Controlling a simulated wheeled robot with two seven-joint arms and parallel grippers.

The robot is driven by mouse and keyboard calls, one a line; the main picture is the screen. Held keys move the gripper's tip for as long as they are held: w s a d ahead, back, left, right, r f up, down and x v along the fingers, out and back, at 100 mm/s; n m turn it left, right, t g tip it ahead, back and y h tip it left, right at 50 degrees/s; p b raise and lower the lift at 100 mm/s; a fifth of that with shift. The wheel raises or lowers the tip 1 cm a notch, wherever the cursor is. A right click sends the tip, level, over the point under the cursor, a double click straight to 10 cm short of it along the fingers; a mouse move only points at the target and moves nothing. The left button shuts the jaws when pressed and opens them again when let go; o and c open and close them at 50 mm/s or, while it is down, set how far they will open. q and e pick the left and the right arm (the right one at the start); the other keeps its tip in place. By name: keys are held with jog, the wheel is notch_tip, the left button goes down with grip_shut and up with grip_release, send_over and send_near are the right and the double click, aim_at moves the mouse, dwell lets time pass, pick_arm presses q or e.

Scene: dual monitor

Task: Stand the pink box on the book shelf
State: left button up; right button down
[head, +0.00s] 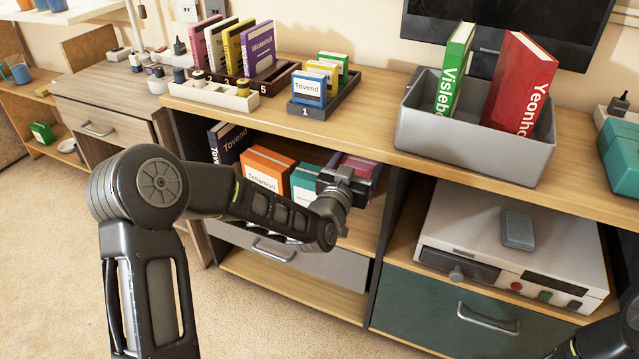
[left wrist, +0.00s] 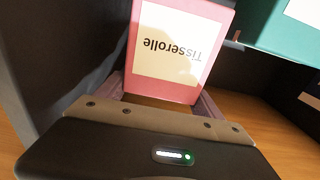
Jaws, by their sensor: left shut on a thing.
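The pink box (left wrist: 185,55) fills the middle of the left wrist view, its cream label reading "Tisserolle" upside down. Part of its pink top shows in the head view (head: 357,163) behind my gripper. My left gripper (head: 346,184) is inside the open shelf bay under the tabletop and is shut on the pink box. Its fingers (left wrist: 165,97) lie on either side of the box. The book shelf compartment (head: 345,225) also holds an orange box (head: 265,168) and a teal box (head: 305,182). The pink box's lower end is hidden, so I cannot tell whether it touches the shelf board.
A dark book (head: 228,142) stands at the bay's left. The cabinet's upright panel (head: 390,215) is close on the right. Above, the tabletop (head: 372,128) carries a small book tray (head: 322,107) and a grey bin (head: 475,140) with books. A white appliance (head: 510,235) fills the right bay.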

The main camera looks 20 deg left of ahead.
pick_arm(q)
notch_tip(320, 180, down, 6)
jog(key=shift+r+b, duration=0.1)
jog(key=shift+b, duration=0.85)
jog(key=shift+f+b, duration=0.8)
jog(key=shift+f, duration=1.05)
jog(key=shift+f, duration=0.15)
jog(key=o, duration=1.3)
